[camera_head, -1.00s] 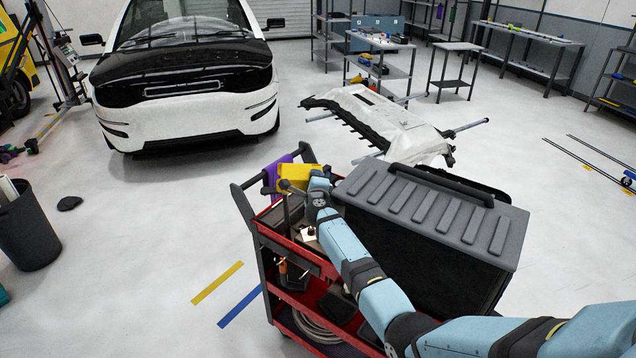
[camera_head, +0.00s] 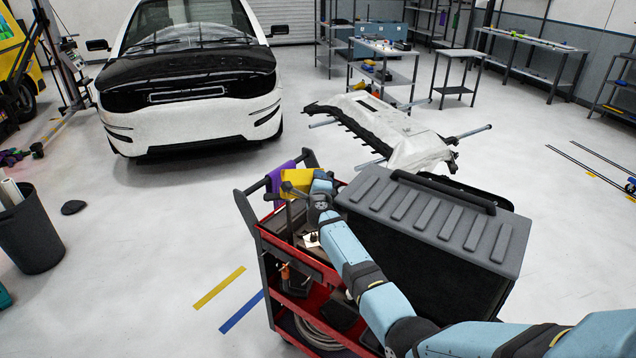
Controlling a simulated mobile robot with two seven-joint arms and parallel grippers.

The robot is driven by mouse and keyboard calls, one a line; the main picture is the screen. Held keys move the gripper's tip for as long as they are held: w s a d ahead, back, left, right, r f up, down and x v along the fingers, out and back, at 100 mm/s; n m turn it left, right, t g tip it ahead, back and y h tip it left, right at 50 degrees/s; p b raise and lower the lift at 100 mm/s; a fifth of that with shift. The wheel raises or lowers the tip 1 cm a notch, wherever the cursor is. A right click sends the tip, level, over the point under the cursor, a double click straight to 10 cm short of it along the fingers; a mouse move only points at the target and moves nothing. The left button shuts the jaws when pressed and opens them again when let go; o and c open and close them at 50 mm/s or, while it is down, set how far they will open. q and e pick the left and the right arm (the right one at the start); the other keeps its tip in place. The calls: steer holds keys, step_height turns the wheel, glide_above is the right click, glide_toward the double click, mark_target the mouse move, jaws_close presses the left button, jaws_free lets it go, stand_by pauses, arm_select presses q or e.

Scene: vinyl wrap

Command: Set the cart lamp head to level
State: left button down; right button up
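The red and black tool cart (camera_head: 287,236) stands at centre. At its far end a yellow, box-like piece (camera_head: 297,179) sits beside a thin dark upright post (camera_head: 289,214); it looks like the lamp head, but I cannot be sure. Its exact tilt is hard to judge. My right arm comes in from the lower right across the cart, and my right gripper (camera_head: 310,190) is at the yellow piece, overlapping it in the view. Its fingertips are too small and hidden to show whether they grip it. My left gripper is not in view.
A large black case (camera_head: 425,235) with a ribbed grey lid is right of my arm, close to it. A purple item (camera_head: 284,177) hangs at the cart's far end.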

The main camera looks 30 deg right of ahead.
steer(key=shift+s+a, duration=0.2)
steer(key=shift+s, duration=0.05)
steer(key=p+v, duration=0.3)
steer(key=v, duration=1)
steer(key=shift+s, duration=0.15)
